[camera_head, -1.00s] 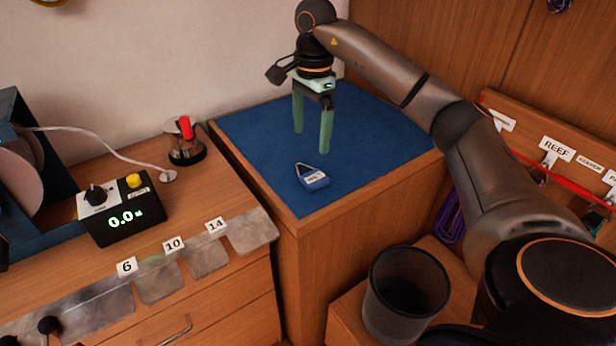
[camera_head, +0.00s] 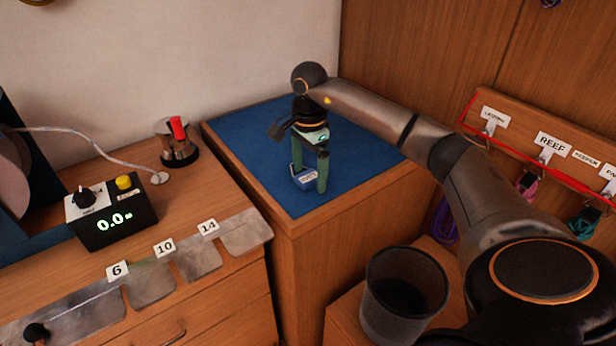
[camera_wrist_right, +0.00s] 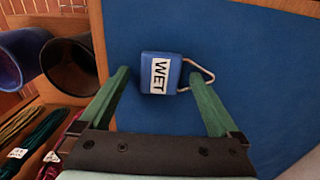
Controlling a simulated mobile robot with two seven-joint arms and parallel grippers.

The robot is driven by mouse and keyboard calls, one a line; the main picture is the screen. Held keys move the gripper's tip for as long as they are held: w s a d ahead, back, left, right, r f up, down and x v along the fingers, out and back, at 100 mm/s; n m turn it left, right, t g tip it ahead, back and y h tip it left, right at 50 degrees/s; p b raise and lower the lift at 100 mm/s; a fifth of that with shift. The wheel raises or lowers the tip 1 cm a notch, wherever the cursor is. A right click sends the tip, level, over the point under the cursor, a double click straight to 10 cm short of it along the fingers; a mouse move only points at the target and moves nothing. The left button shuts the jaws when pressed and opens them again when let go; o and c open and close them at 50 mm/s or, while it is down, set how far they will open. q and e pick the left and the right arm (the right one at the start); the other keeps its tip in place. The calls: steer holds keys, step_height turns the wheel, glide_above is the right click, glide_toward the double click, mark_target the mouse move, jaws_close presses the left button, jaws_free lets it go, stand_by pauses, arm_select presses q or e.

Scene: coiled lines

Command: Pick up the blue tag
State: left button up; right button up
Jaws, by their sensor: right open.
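The blue tag (camera_head: 305,179) lies on the blue mat (camera_head: 245,127) on top of the wooden cabinet. In the right wrist view the tag (camera_wrist_right: 158,74) shows a white label reading "WET" and a metal loop on its right side. My right gripper (camera_head: 308,182) points down over the tag with its green fingers spread. In the wrist view its fingertips (camera_wrist_right: 161,75) are on either side of the tag, with gaps, and nothing is gripped. The loop reaches near the right finger. My left gripper is not in view.
A dark bin (camera_head: 402,292) stands in front of the cabinet. A device reading 0.0 (camera_head: 112,212) and a red-topped holder (camera_head: 178,143) sit on the left bench. A rack with a REEF label (camera_head: 551,144) is at the right. The mat around the tag is clear.

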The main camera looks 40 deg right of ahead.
steer(key=shift+f, duration=0.15)
steer(key=c, duration=1.4)
steer(key=shift+c, duration=0.2)
